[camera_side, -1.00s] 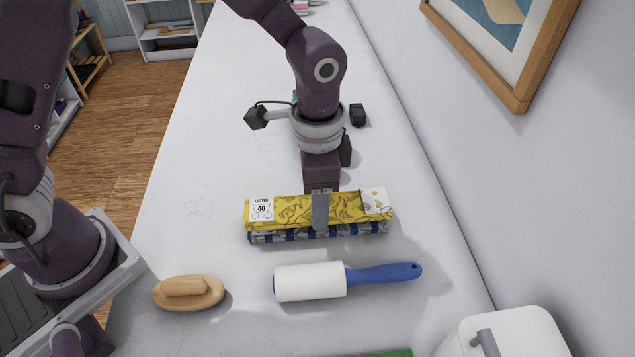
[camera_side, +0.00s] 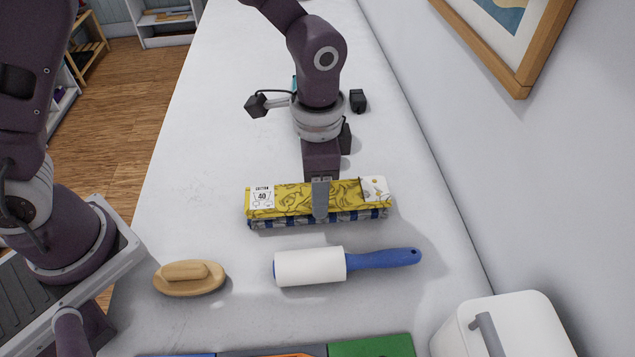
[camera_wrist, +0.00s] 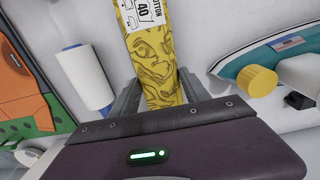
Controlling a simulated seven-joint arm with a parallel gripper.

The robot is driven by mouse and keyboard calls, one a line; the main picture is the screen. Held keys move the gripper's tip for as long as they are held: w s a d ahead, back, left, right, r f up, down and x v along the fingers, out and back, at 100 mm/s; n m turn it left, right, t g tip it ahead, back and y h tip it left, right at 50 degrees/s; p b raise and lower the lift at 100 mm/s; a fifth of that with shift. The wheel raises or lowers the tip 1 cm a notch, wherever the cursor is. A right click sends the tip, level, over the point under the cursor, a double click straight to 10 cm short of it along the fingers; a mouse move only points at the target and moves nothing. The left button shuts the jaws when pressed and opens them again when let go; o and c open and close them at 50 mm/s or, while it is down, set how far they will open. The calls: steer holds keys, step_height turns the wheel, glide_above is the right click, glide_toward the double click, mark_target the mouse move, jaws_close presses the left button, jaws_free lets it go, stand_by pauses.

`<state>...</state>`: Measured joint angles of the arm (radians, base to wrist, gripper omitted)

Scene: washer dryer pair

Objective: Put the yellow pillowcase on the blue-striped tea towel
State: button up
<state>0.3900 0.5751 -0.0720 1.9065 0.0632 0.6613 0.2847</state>
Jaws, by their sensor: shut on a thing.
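The yellow pillowcase (camera_side: 290,196) is a folded, patterned bundle with a white label at its left end and a white patch at its right end. It lies along the top of the blue-striped tea towel (camera_side: 351,217), whose striped front edge shows beneath it. My gripper (camera_side: 320,212) points down at the middle of the pillowcase, with its near finger against the front side. In the wrist view the pillowcase (camera_wrist: 160,60) runs between both fingers, and my gripper (camera_wrist: 153,98) is shut on it. The far finger is hidden in the side view.
A lint roller (camera_side: 312,266) with a blue handle lies in front of the stack, and a wooden brush (camera_side: 189,277) lies left of it. A white lidded bin (camera_side: 505,330) stands at the front right. The wall bounds the right side. Counter behind the stack is mostly clear.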

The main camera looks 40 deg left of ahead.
steer(key=shift+f, duration=0.65)
steer(key=o, duration=1.5)
steer(key=shift+r, duration=0.1)
